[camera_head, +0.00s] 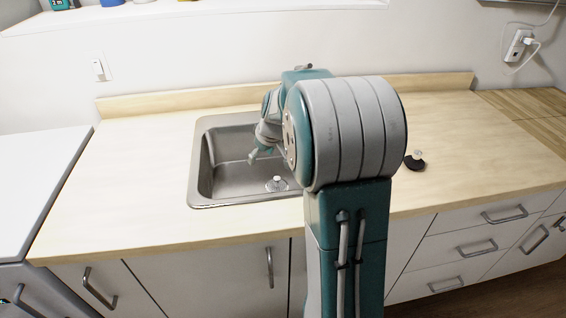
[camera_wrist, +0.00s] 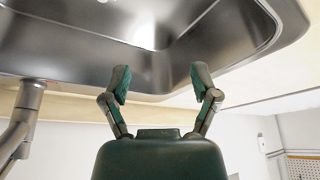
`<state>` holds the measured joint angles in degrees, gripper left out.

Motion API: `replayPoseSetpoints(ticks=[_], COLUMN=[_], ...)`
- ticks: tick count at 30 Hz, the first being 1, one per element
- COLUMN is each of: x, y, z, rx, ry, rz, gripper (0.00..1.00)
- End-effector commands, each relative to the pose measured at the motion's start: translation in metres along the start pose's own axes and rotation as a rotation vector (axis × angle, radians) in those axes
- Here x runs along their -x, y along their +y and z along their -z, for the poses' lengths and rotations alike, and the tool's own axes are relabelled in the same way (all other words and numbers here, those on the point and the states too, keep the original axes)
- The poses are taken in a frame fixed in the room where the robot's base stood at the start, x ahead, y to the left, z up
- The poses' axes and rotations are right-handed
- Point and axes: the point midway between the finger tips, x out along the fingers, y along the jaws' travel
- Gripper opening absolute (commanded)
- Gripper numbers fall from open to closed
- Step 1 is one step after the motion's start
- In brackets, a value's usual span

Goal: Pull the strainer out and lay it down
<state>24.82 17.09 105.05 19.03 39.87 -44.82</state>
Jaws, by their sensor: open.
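The strainer (camera_head: 277,183) sits in the drain at the bottom of the steel sink (camera_head: 222,197), its small knob pointing up. My gripper (camera_head: 256,158) is over the sink basin, to the left of the strainer and above it, apart from it. In the wrist view, the two fingers of my gripper (camera_wrist: 161,82) are spread wide with nothing between them. The sink basin (camera_wrist: 75,50) fills the top of that view. A small bright spot at its top edge is too cut off to identify.
A small black item (camera_head: 414,161) lies on the wooden counter (camera_head: 120,177) right of the sink, just past my arm. The counter is clear left of the sink. The faucet (camera_wrist: 22,125) stands at the left of the wrist view. A wall outlet (camera_head: 518,45) has plugged cords.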

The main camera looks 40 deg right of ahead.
Motion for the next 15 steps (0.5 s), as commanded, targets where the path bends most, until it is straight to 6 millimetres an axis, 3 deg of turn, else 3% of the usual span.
replayPoseSetpoints(ticks=[9, 15], x=[-0.081, -0.108], y=[0.082, 0.108], z=[-0.013, -0.022], rx=[0.004, 0.009], ry=[-0.008, -0.007], rz=[0.003, 0.001], gripper=[0.78, 0.78])
